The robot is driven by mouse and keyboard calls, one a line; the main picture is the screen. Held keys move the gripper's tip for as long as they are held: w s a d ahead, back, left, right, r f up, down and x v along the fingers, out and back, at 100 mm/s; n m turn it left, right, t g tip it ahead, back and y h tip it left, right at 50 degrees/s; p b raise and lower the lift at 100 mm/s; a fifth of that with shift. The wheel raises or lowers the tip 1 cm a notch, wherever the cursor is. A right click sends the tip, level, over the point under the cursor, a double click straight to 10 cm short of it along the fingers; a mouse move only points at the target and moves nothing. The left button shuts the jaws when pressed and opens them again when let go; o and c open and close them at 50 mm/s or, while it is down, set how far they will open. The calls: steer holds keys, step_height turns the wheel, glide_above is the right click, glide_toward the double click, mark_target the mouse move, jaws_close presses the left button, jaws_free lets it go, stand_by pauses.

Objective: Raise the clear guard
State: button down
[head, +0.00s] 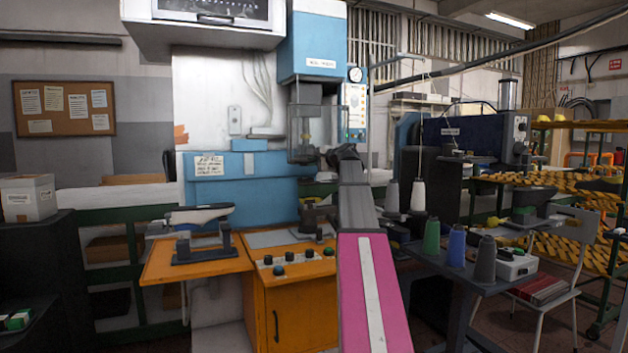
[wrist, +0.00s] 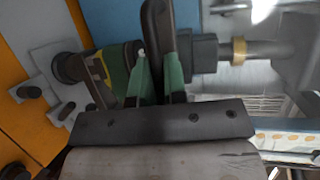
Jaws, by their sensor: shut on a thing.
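The clear guard (head: 318,122) is a see-through panel in front of the blue press's working space, below the blue head; it looks lowered. My gripper (head: 333,157) is at the guard's lower edge in the head view, small and partly hidden by my arm. In the wrist view, the green-padded fingers of my gripper (wrist: 158,60) are shut on a black bar-like handle (wrist: 158,22), which passes between them. The handle appears to be the guard's; its attachment is not clear. The transparent panel is hard to make out in the wrist view.
The blue press (head: 240,178) stands behind an orange cabinet (head: 300,305) with several buttons. A last on a stand (head: 200,218) is on the left orange shelf. Thread cones (head: 456,246) stand on a dark table at right. A metal shaft (wrist: 265,50) is close beside my fingers.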

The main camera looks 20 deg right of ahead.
steer(key=shift+r, duration=1.95)
steer(key=c, duration=1.2)
jaws_free()
steer(key=shift+s, duration=0.1)
steer(key=v, duration=1)
steer(key=shift+s+d, duration=0.2)
steer(key=shift+s, duration=0.1)
steer(key=shift+s, duration=0.1)
